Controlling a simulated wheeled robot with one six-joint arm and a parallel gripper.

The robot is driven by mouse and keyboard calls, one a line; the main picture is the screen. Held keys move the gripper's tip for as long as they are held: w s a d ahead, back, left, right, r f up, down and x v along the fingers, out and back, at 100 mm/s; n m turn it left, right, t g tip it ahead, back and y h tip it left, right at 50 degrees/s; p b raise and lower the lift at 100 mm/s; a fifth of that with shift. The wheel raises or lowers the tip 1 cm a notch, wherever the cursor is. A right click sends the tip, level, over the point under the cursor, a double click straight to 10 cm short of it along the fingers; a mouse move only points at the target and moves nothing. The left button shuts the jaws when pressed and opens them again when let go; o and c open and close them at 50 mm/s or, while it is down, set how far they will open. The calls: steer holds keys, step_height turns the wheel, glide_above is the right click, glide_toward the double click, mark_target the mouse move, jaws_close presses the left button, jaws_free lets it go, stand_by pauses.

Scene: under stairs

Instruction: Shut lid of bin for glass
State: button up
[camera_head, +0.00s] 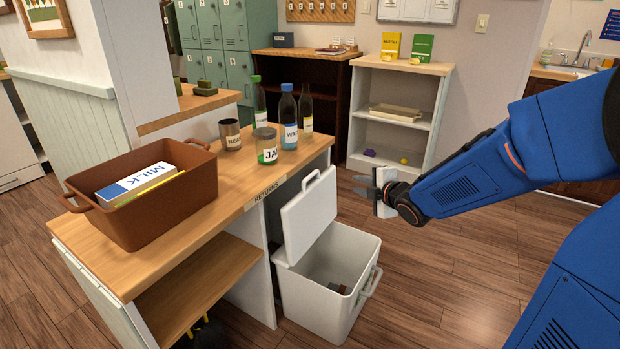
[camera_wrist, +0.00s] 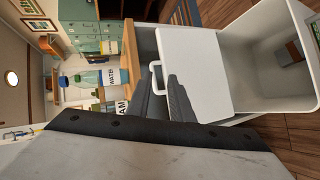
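A white bin (camera_head: 313,305) stands on the floor at the right end of the wooden counter, with its lid (camera_head: 309,214) hinged open and tilted up on the counter side. A few small dark items (camera_head: 340,288) lie inside. No glass label is readable on it. In the wrist view, which is turned sideways, the lid (camera_wrist: 198,70) is in the middle and the open bin (camera_wrist: 262,50) is at the right. The lid's handle (camera_wrist: 153,78) shows near the fingertips. My gripper (camera_head: 357,185) is empty and open, with its fingers apart, to the right of the lid; contact is not visible.
The counter (camera_head: 215,220) holds a brown basket (camera_head: 150,215) with a milk carton, a can, a jar (camera_head: 267,147) and several bottles (camera_head: 288,118) near the bin. A white shelf (camera_head: 400,95) stands behind. The floor right of the bin is clear.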

mark_target(311, 177)
steer(key=w+a+f+n+y, duration=0.1)
steer(key=w+a+f, duration=0.1)
steer(key=w+a, duration=0.2)
steer(key=w+a+f+n+y, duration=0.1)
steer(key=w+a+f+n, duration=0.1)
steer(key=w+a, duration=0.3)
steer(key=w+a+f+n+y, duration=0.1)
steer(key=w+a, duration=0.3)
steer(key=w, duration=0.4)
steer(key=shift+a+f+n+y, duration=0.3)
steer(key=shift+a+f+n, duration=0.1)
steer(key=shift+f, duration=0.35)
jaws_close()
